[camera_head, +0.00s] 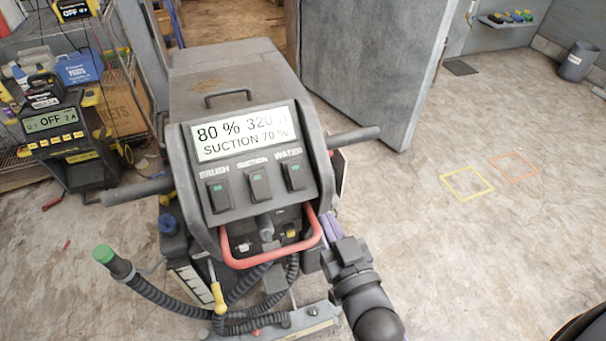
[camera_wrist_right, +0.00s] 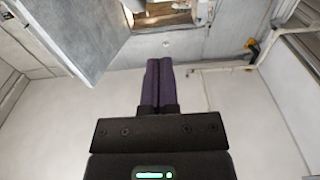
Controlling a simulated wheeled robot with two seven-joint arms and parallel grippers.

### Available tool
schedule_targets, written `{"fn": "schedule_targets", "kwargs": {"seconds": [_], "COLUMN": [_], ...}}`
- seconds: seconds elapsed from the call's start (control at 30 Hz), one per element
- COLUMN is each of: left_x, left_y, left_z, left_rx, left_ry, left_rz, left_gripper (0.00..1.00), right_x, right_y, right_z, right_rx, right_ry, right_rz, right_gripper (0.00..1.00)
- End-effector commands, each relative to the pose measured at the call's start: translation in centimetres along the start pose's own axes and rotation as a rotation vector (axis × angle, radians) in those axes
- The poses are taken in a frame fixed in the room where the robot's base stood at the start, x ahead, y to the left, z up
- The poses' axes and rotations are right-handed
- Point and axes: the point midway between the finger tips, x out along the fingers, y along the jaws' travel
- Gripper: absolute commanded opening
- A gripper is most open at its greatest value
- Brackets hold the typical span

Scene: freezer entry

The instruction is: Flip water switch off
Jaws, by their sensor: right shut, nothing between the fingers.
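The water switch (camera_head: 294,174) is the rightmost of three dark rocker switches on the sloped panel of a grey floor-cleaning machine (camera_head: 230,90). My right gripper (camera_head: 330,226) is below and right of the switch, beside the red handle, apart from the switch. Its purple fingers are closed together and empty, also in the right wrist view (camera_wrist_right: 158,82). My left gripper is not in view.
The brush switch (camera_head: 218,194) and a middle switch (camera_head: 258,183) sit left of the water switch. The display (camera_head: 245,131) is above them. A red loop handle (camera_head: 313,238) curves below the panel, and a dark bar (camera_head: 354,137) sticks out right. Open floor lies to the right.

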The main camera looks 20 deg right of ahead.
Motion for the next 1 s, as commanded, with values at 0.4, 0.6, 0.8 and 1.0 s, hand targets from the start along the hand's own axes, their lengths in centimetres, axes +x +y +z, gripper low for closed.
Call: {"fn": "schedule_targets", "kwargs": {"seconds": [0.4,0.6,0.8,1.0], "left_x": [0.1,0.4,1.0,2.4], "left_y": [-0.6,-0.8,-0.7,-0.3], "left_z": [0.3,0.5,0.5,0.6], "left_rx": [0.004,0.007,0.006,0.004], "left_ry": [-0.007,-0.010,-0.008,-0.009], "left_rz": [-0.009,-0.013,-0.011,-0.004], "left_gripper": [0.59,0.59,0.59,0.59], "right_x": [1.1,5.3,9.6,12.0], "right_y": [0.0,-0.1,-0.1,-0.1], "right_z": [-0.1,-0.1,-0.1,2.1], "right_rx": [0.000,-0.002,0.000,-0.001], "right_ry": [0.008,0.011,0.009,0.004], "right_rz": [-0.002,-0.002,-0.002,-0.001], "right_gripper": [0.00,0.00,0.00,0.00]}}
